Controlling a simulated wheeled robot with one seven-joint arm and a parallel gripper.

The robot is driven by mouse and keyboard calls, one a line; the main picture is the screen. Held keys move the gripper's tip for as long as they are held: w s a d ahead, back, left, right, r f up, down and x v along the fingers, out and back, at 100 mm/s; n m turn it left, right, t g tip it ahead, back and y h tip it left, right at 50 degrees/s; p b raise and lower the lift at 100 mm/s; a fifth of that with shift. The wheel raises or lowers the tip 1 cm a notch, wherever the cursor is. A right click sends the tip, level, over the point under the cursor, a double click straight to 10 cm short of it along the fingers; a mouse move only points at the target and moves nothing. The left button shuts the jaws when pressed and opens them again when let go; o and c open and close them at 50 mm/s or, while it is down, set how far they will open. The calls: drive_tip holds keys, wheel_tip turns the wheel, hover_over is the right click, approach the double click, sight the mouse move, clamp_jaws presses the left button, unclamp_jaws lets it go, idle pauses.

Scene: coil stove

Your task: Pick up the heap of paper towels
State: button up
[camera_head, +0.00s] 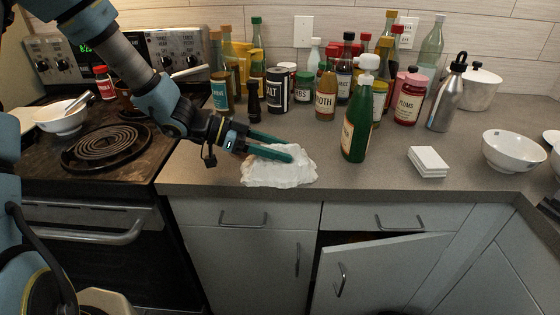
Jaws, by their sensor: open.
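The heap of paper towels (280,173) is a white, crumpled pile on the grey countertop, near its front edge and just right of the stove. My gripper (287,150) reaches in from the left, with its two long green fingers over the back part of the heap. The fingers are apart, and the nearer one lies across the top of the towels in the picture. I cannot tell whether the fingers touch the heap. The part of the heap behind the fingers is hidden.
A green bottle with a white pump top (358,120) stands right of the heap. Many bottles and jars, such as the salt can (278,90), crowd behind. White pads (428,161) and a white bowl (513,151) are further right. Below, a cabinet door (375,270) is ajar.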

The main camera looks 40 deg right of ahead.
drive_tip(key=shift+s+d+f, duration=0.1)
drive_tip(key=shift+d, duration=0.05)
clamp_jaws()
idle(0.4)
